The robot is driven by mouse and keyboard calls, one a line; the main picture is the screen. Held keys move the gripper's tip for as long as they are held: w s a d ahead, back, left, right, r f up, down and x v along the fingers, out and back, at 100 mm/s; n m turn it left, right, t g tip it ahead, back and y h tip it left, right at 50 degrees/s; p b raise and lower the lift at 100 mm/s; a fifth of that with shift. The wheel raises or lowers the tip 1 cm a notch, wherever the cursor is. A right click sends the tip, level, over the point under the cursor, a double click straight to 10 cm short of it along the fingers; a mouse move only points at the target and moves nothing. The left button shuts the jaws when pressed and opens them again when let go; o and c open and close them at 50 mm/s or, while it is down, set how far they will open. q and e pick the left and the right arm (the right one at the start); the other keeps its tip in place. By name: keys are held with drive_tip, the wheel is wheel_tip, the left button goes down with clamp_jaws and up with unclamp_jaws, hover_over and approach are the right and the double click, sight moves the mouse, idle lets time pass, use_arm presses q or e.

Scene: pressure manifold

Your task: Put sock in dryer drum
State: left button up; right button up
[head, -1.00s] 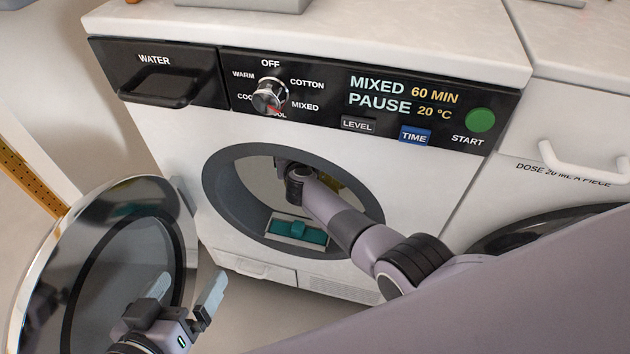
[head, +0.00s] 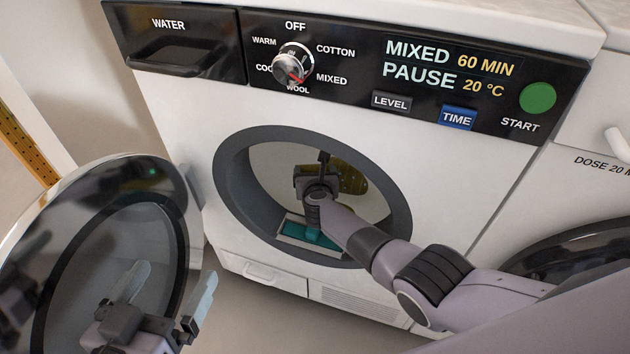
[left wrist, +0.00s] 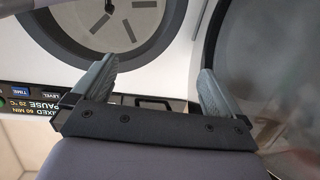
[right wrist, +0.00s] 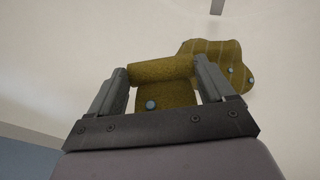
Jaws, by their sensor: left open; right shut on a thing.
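The dryer (head: 185,130) stands open. Its drum (head: 275,170) shows through the round opening. My right arm reaches through this opening, and my right gripper (head: 322,165) is inside the drum. It is shut on the mustard-coloured sock (head: 352,180), which is partly hidden behind the gripper. In the right wrist view the sock (right wrist: 165,68) lies bunched between the fingers, with a striped part and small blue dots sticking out to the right. My left gripper (head: 172,276) is open and empty in front of the open door; its spread fingers also show in the left wrist view (left wrist: 157,78).
The round glass door (head: 60,220) is swung open to the left. A teal piece in a light frame (head: 312,233) sits at the lower edge of the opening. Another machine with a dark round door (head: 575,250) stands to the right.

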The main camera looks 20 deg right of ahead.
drive_tip(key=shift+f, duration=0.5)
use_arm(q)
drive_tip(key=shift+s+a+r+t, duration=0.1)
drive_tip(key=shift+a+t, duration=0.15)
drive_tip(key=shift+t, duration=0.05)
use_arm(e)
drive_tip(key=shift+f, duration=0.3)
drive_tip(key=o, duration=0.9)
drive_tip(key=shift+r, duration=0.2)
